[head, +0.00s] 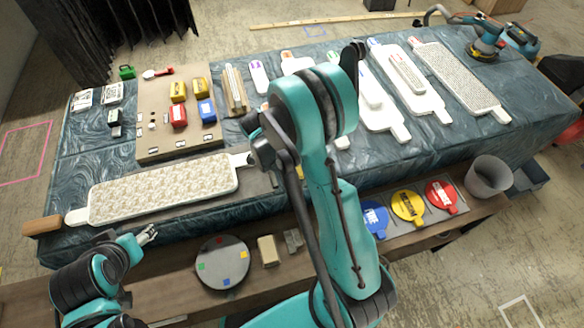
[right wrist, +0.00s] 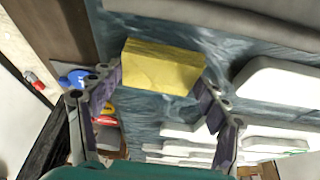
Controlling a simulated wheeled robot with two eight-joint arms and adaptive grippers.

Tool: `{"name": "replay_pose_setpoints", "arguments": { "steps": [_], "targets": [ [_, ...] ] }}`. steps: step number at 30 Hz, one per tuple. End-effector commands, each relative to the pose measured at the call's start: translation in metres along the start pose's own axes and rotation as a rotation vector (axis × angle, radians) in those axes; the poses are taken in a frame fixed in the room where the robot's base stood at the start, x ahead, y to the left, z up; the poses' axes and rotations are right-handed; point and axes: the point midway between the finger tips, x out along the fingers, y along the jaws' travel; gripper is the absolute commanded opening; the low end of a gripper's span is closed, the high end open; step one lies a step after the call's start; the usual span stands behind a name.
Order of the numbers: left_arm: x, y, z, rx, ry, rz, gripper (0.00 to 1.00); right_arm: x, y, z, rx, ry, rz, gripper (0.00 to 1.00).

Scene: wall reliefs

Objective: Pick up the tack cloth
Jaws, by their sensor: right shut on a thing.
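A yellow block-shaped piece (right wrist: 162,68), which I take to be the tack cloth, sits between the two fingers of my right gripper (right wrist: 160,82) in the right wrist view. The fingers press on its left and right ends. The blue sheet shows behind it. In the head view my right arm hides most of this gripper, and only a small yellow patch (head: 299,172) shows beside the arm. My left gripper (head: 147,235) is at the lower left, near the front edge of the table and apart from any object. Its finger gap is too small to judge.
A long patterned relief panel (head: 160,190) lies at the front left of the blue-covered table. A board with yellow, red and blue blocks (head: 150,143) is behind it. White panels (head: 455,80) lie at the right. Colored discs (head: 408,205) and a grey bin (head: 488,178) are at the front right.

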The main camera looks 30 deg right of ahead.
Motion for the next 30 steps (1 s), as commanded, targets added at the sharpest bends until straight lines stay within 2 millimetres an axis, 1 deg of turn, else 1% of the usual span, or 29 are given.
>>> {"name": "replay_pose_setpoints", "arguments": {
  "steps": [6, 10, 14, 17, 24, 27, 30],
  "targets": [
    [0.0, 0.0, 0.0, 0.0, 0.0, 0.0, 0.59, -0.001, 0.0, 0.0, 0.0, -0.001, 0.0, 0.55],
    [-0.003, 0.0, -0.002, 0.0, 0.0, 0.0, 0.59, -0.007, 0.0, -0.003, 0.0, -0.001, 0.0, 0.55],
    [-0.009, 0.0, -0.007, 0.0, 0.0, 0.0, 0.59, -0.023, 0.0, -0.009, 0.0, -0.001, 0.0, 0.55],
    [-0.017, 0.0, -0.012, 0.0, 0.0, 0.0, 0.59, -0.042, 0.0, -0.017, 0.0, -0.001, 0.0, 0.55],
    [-0.029, 0.0, -0.02, 0.0, 0.0, 0.0, 0.59, -0.07, 0.056, -0.032, -0.002, -0.001, -0.001, 0.55],
    [-0.033, 0.0, -0.024, 0.0, 0.0, 0.0, 0.59, -0.081, 0.078, -0.037, -0.002, -0.001, -0.001, 0.55],
    [-0.037, 0.0, -0.026, 0.0, 0.0, 0.0, 0.59, -0.09, 0.095, -0.042, -0.002, -0.001, -0.001, 0.55]
  ]
}}
